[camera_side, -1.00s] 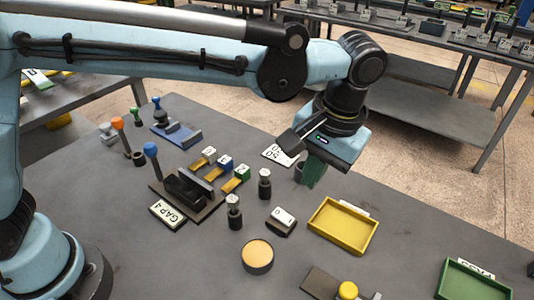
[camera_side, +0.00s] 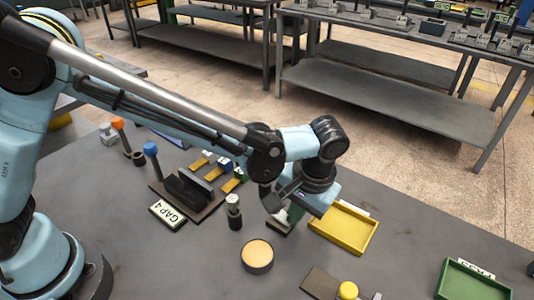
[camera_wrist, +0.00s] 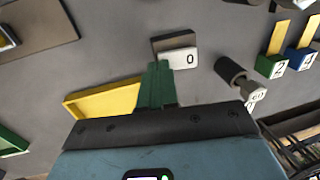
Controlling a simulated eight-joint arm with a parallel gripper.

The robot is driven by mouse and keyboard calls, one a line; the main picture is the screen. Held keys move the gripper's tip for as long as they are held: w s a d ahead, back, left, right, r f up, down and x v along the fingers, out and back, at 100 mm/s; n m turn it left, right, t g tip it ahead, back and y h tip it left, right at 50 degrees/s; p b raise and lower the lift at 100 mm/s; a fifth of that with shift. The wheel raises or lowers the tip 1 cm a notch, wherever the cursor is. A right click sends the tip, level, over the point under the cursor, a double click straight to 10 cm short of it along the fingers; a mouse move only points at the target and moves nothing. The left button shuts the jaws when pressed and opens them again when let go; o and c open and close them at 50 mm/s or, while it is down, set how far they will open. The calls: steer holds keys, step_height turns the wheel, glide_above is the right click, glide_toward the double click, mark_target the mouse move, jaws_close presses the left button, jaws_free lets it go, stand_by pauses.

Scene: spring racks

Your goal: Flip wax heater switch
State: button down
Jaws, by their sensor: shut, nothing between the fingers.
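The switch, a small dark block with a white face, shows in the wrist view (camera_wrist: 178,48) with a "0" on its visible part. In the side view, the switch (camera_side: 279,229) is mostly hidden behind my gripper. My gripper (camera_side: 294,214) is low over it, with green fingers pointing down. In the wrist view, the closed fingers (camera_wrist: 158,66) overlap the left part of the white face and hide it. I cannot tell if they touch it. Nothing is held. A round dark pot with a tan top (camera_side: 257,254) stands in front of the switch.
A yellow tray (camera_side: 345,232) lies just right of my gripper. A dark post with a metal top (camera_side: 234,213) stands close on the left. A black fixture (camera_side: 188,192) with a "GAP 4" label is further left. A green tray (camera_side: 473,280) is at front right.

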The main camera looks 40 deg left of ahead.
steer(key=shift+f, duration=0.3)
stand_by(0.4)
steer(key=shift+r, duration=0.85)
steer(key=shift+d, duration=0.1)
steer(key=d+r, duration=0.7)
steer(key=r, duration=0.5)
